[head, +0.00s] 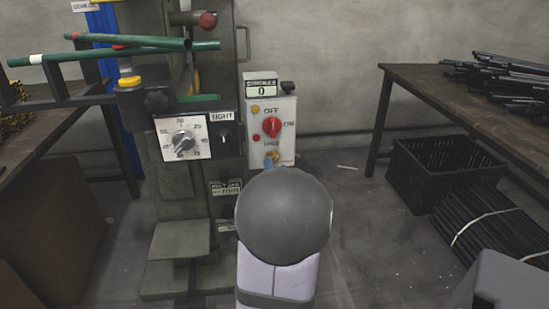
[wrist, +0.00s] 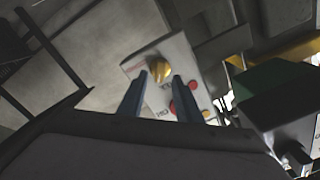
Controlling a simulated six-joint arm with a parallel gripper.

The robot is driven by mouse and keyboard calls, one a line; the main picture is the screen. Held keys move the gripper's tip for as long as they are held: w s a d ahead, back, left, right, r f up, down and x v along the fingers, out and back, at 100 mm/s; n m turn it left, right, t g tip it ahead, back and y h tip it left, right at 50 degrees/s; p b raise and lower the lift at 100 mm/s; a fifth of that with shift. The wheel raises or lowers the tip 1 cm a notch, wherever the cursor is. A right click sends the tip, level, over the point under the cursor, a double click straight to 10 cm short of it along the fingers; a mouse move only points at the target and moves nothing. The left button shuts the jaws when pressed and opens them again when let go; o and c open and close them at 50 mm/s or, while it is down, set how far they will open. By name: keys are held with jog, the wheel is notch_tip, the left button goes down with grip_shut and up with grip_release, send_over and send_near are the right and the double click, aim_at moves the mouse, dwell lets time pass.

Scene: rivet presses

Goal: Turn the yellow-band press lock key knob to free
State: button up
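The press (head: 175,195) is a grey-green machine with a yellow band (head: 130,82) on a cylinder at its left. A pale control box (head: 288,150) at its right carries a red knob (head: 271,127) and small lettering. A brass-yellow knob (head: 273,155), which looks like the lock key knob, sits low on the box, partly hidden by my gripper (head: 269,163). In the wrist view this knob (wrist: 157,72) shows at and just beyond the tips of my gripper (wrist: 160,77). The two blue-grey fingers stand apart, one on each side. I cannot tell whether they touch it.
Green tubes (head: 130,52) lie on a rack at the left. A table (head: 430,85) with dark rods and a black crate (head: 440,180) stand at the right. The floor between is mostly clear.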

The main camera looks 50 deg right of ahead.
aim_at(274, 161)
jog(key=shift+b+x, duration=0.35)
jog(key=shift+x, duration=1.45)
jog(key=shift+f, duration=0.15)
grip_shut()
